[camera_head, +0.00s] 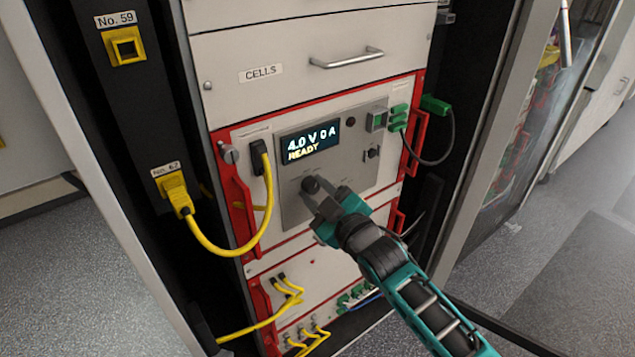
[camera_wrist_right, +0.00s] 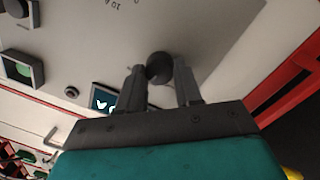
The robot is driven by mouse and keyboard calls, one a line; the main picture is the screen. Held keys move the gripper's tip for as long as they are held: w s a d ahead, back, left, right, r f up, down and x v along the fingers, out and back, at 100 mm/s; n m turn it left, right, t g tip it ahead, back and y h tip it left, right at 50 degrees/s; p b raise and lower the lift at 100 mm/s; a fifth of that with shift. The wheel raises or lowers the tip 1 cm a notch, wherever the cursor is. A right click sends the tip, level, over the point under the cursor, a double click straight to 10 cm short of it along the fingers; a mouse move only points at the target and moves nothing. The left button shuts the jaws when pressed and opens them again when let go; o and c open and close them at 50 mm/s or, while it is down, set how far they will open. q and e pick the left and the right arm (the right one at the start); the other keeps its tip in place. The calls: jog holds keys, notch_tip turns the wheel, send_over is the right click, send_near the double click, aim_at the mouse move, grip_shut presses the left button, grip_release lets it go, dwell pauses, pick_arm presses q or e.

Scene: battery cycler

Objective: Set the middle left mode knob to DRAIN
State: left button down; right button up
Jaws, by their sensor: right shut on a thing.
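The dark round mode knob (camera_head: 311,184) sits on the grey panel (camera_head: 292,210) below the display, toward the panel's lower left. My right gripper (camera_head: 322,198) reaches up to it from the lower right. In the right wrist view the knob (camera_wrist_right: 159,66) is between the two fingertips of the right gripper (camera_wrist_right: 160,76), which is shut on it. The display (camera_head: 312,142) reads 4.0 V 0 A and READY. The labels around the knob are too small or hidden to read, so its setting cannot be told. My left gripper is out of view.
A yellow cable (camera_head: 228,252) loops left of the panel. Green connectors (camera_head: 399,118) and a dark cable (camera_head: 447,150) are at its right. Red handles (camera_head: 238,205) flank the unit. A CELLS drawer (camera_head: 262,72) is above; more cables (camera_head: 290,290) are below.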

jog(key=shift+r+m+p, duration=0.15)
jog(key=shift+m+p, duration=0.65)
jog(key=shift+m, duration=0.2)
jog(key=shift+m+p, duration=0.4)
jog(key=shift+m, duration=0.3)
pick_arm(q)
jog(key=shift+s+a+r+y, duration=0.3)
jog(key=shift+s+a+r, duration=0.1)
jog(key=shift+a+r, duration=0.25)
pick_arm(e)
jog(key=shift+m, duration=0.3)
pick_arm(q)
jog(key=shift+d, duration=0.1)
pick_arm(e)
jog(key=o, duration=1)
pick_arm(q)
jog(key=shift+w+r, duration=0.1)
pick_arm(e)
jog(key=shift+o, duration=0.2)
